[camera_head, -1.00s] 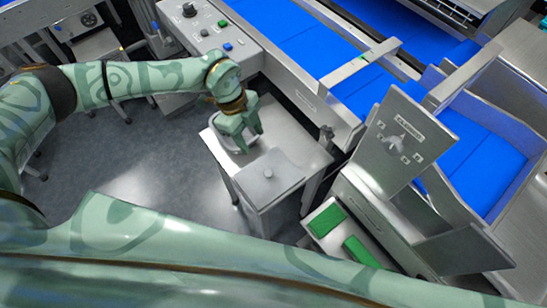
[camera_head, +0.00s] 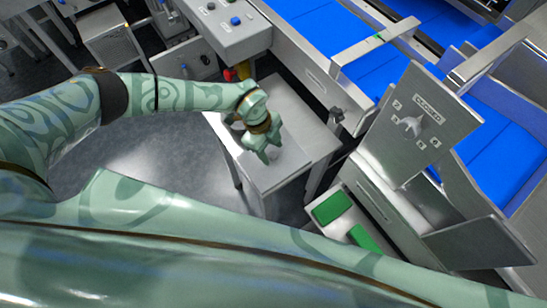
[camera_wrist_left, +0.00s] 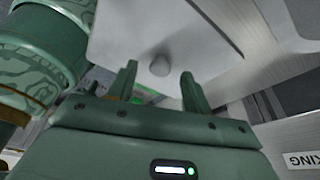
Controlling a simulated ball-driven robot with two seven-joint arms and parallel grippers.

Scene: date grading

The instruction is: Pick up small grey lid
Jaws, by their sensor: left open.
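The small grey lid (camera_head: 285,168) is a flat, square plate lying on the near part of a small metal table. In the left wrist view the lid (camera_wrist_left: 190,28) fills the top middle, with a short round knob (camera_wrist_left: 159,66) on it. My left gripper (camera_head: 267,156) is above the lid and hides its knob in the head view. In the wrist view my left gripper (camera_wrist_left: 158,71) is open, its two fingers appearing on either side of the knob. I cannot tell how far the fingertips are from it. My right gripper is not in view.
The small table (camera_head: 318,140) has bare metal at its right. A control box (camera_head: 222,25) with knobs stands behind it, and a blue conveyor (camera_head: 320,35) runs beyond. A grey panel (camera_head: 420,125) and green blocks (camera_head: 332,207) are at the right.

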